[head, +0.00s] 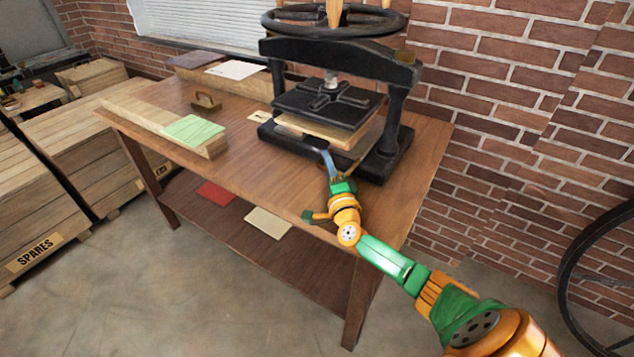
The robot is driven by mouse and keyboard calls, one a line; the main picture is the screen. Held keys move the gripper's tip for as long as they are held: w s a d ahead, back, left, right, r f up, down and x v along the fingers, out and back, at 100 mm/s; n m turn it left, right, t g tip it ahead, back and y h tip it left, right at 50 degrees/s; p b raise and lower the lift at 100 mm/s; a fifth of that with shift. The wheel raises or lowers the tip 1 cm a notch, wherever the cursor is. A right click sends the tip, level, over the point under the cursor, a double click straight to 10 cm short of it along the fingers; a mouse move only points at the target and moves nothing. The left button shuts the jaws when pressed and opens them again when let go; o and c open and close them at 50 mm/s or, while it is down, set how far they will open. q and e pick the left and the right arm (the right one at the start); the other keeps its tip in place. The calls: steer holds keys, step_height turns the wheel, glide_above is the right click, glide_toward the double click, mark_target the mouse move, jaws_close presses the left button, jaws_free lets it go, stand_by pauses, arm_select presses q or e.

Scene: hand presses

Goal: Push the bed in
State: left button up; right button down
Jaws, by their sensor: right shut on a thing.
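The black iron hand press (396,100) stands on the wooden table, its dark platen (325,106) raised under the screw. A pale wooden board (340,132) lies below the platen. Under it shows the light bed (350,158), its front part partly hidden by my right gripper. My right gripper (325,156) reaches up from the lower right to the front of the bed and is shut on it at the front edge. The exact grip point is too small to make out. My left gripper is out of view.
The table (245,160) carries a long wooden block with a green sheet (193,129) and a small brown handled tool (206,101). Red (216,194) and cream (268,223) sheets lie on the lower shelf. Crates (35,215) stand at left; a brick wall is close at right.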

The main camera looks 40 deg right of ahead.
steer(key=shift+w+d+r, duration=0.1)
steer(key=shift+d+r, duration=0.1)
steer(key=shift+r, duration=0.35)
steer(key=c, duration=0.9)
jaws_free()
steer(key=shift+f, duration=0.2)
steer(key=shift+a+f, duration=0.1)
